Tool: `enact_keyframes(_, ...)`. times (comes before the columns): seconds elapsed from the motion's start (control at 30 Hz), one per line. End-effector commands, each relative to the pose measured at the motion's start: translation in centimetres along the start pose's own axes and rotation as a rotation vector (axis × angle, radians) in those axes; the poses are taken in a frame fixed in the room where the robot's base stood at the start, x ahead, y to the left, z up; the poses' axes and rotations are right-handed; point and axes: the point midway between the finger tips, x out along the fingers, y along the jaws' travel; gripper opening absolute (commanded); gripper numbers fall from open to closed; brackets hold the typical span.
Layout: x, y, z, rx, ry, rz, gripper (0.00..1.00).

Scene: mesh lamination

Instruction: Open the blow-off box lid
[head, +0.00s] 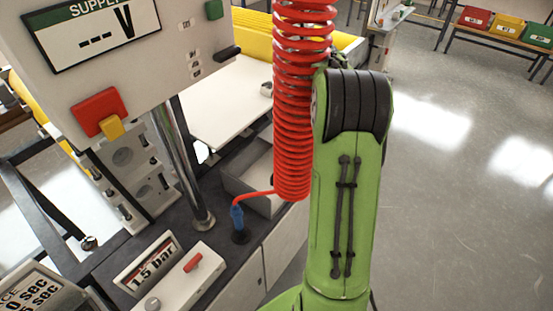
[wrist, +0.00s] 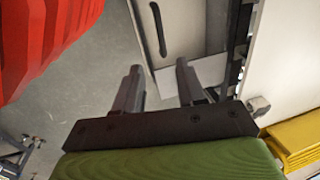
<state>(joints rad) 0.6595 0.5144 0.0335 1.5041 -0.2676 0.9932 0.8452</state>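My gripper (wrist: 157,68) shows in the wrist view with its two grey fingers spread apart and nothing between them. Beyond the fingertips is a pale panel (wrist: 192,25) with a long dark slot or handle (wrist: 158,28). I cannot tell whether this panel belongs to the blow-off box. My gripper is hidden in the head view.
A red coiled hose (head: 292,110) hangs beside my arm; its end runs to a blue fitting (head: 238,218) on the bench. A supply panel (head: 95,60) and metal post (head: 182,160) stand at left.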

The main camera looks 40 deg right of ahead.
Motion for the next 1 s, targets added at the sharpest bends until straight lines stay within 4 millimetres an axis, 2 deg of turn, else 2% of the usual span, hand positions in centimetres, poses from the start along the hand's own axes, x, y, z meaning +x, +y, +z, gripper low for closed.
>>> enact_keyframes(0.03,1.7,0.1,0.1,-0.002,-0.005,0.004,0.40)
enact_keyframes(0.3,8.6,0.1,0.2,-0.003,-0.006,0.005,0.40)
enact_keyframes(0.5,12.4,0.0,0.1,-0.004,-0.003,0.003,0.40)
enact_keyframes(0.63,13.4,0.0,0.1,-0.004,-0.001,0.002,0.40)
enact_keyframes(0.87,13.5,0.0,0.1,-0.004,0.000,0.001,0.40)
enact_keyframes(1.0,13.5,0.0,0.1,-0.004,0.000,0.001,0.21)
